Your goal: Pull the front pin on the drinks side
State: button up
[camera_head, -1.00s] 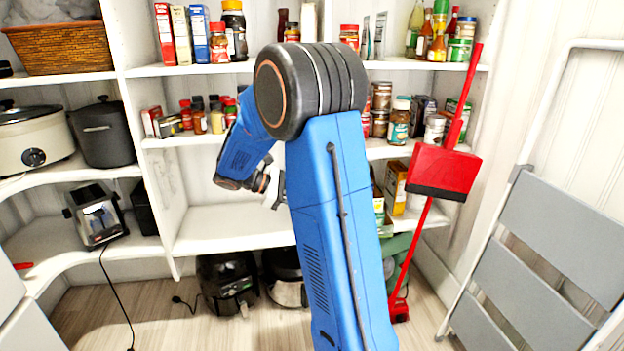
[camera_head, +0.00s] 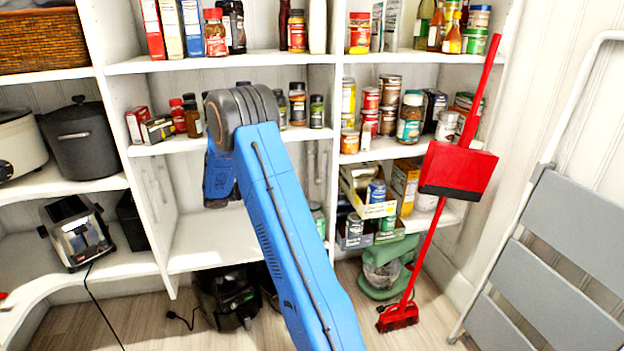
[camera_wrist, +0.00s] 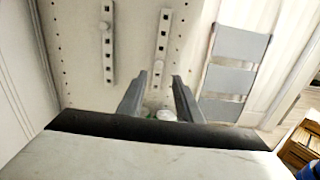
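In the wrist view a pale panel carries two upright slotted strips, a left strip (camera_wrist: 107,45) and a right strip (camera_wrist: 161,48). A small round pin (camera_wrist: 104,25) shows on the left strip, and another round pin (camera_wrist: 158,66) shows low on the right strip. Which one is the front pin I cannot tell for sure. My gripper (camera_wrist: 160,76) is open, with its two fingers apart and nothing seen between the tips. The tips point toward the panel below the right strip; the gap to it is unclear. In the head view my arm hides the gripper.
The shelves hold jars, cans and open cartons (camera_head: 368,205). A red broom and dustpan (camera_head: 457,170) stand at the right, beside a grey step ladder (camera_head: 545,260). A toaster (camera_head: 76,233) sits at the left. The middle lower shelf (camera_head: 205,240) has bare room.

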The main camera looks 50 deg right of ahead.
aim_at(321, 181)
jog(key=shift+w, duration=0.15)
jog(key=x, duration=0.9)
dwell(0.5)
dwell(0.9)
grip_shut()
jog(key=shift+w+a, duration=0.1)
jog(key=shift+w, duration=0.05)
